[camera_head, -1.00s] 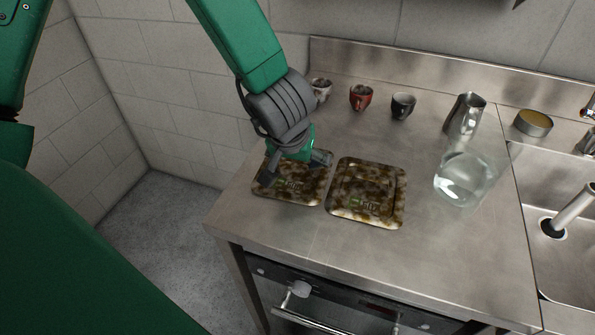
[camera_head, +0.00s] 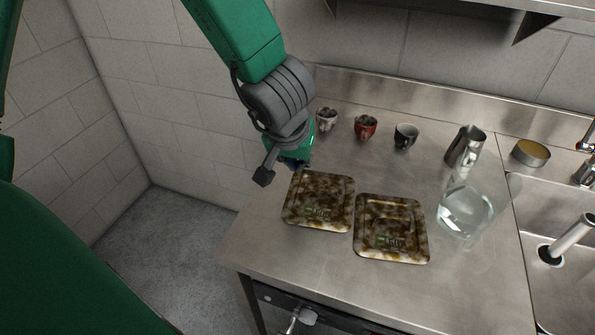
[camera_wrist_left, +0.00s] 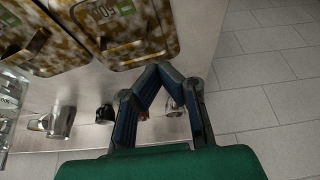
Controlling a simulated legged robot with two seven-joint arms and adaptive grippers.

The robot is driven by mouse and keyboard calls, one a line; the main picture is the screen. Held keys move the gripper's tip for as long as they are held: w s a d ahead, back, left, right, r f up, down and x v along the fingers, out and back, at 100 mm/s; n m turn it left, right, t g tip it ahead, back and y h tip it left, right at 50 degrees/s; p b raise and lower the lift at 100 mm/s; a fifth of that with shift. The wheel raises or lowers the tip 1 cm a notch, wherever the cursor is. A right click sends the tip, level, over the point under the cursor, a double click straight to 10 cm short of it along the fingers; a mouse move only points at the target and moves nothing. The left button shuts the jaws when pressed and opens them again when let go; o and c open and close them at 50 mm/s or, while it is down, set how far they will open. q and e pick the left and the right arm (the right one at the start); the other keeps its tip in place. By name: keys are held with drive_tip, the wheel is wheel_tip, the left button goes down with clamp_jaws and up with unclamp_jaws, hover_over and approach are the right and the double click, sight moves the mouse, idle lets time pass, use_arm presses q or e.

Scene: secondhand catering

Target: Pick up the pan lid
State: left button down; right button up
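I cannot make out a pan lid in either view. My left gripper (camera_head: 279,170) is empty and hangs above the counter's left edge, behind and left of two mottled brown square trays. In the head view its finger ends show apart; in the left wrist view (camera_wrist_left: 162,68) the fingers lean toward each other. The left tray (camera_head: 318,200) and the right tray (camera_head: 391,228) lie flat on the counter, apart from the gripper. They also show at the top left of the left wrist view (camera_wrist_left: 125,30). My right gripper is out of view.
On the steel counter (camera_head: 300,258) stand a whitish cup (camera_head: 326,119), a red cup (camera_head: 366,127), a dark cup (camera_head: 405,136), a metal pitcher (camera_head: 465,147) and a clear glass vessel (camera_head: 465,210). A round tin (camera_head: 530,153) sits by the sink (camera_head: 560,285). A tiled wall (camera_head: 140,90) is left.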

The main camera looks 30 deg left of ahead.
use_arm(q)
drive_tip(key=shift+w+a+r, duration=0.15)
drive_tip(key=shift+a+r, duration=0.1)
drive_tip(key=shift+r, duration=0.35)
drive_tip(key=c, duration=2.3)
unclamp_jaws()
drive_tip(key=o, duration=1.8)
drive_tip(key=shift+d, duration=0.25)
drive_tip(key=shift+o, duration=0.2)
drive_tip(key=shift+r, duration=0.1)
